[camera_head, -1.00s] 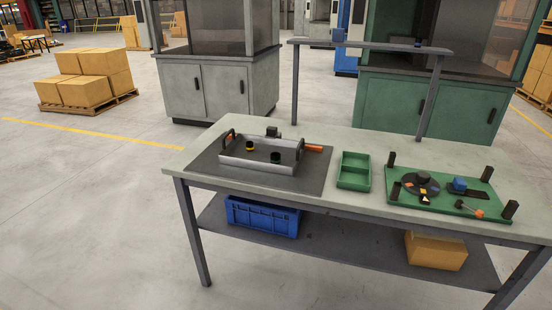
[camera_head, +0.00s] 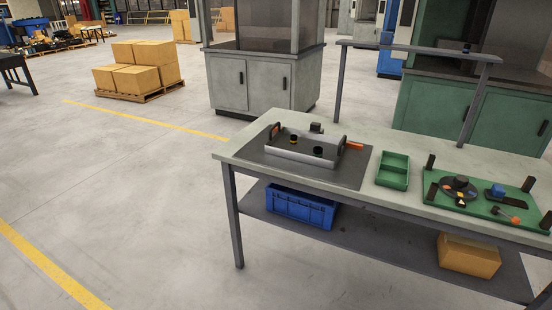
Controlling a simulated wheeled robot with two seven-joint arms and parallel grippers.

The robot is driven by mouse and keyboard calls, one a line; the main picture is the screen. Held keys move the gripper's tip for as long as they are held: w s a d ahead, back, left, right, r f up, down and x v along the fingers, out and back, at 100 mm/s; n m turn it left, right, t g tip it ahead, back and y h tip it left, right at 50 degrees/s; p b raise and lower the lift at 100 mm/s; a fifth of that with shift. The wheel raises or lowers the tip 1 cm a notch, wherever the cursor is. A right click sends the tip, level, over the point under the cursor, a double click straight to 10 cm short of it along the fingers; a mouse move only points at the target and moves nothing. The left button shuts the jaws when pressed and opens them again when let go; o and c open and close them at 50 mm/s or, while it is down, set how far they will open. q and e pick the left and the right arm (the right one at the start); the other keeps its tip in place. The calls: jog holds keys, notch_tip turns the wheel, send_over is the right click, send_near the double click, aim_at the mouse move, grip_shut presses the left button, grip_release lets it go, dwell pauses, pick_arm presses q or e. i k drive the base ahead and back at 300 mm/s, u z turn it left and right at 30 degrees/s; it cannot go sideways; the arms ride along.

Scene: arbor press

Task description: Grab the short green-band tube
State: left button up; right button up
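A grey metal tray (camera_head: 299,158) with dark end handles lies on a dark mat at the left of the workbench. Two short dark round pieces stand in it. Neither of my grippers is in view.
A green two-part bin (camera_head: 393,170) stands right of the dark mat (camera_head: 350,176). Farther right is a green fixture board (camera_head: 439,193) with black posts. An overhead rail (camera_head: 415,48) spans the bench's back. Open floor lies left of the bench.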

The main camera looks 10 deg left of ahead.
aim_at(317, 151)
jog(key=u, duration=2.8)
jog(key=i, duration=0.15)
jog(key=z, duration=1.25)
jog(key=i, duration=1.9)
jog(key=z, duration=1.35)
jog(key=i, duration=0.9)
jog(key=z, duration=0.75)
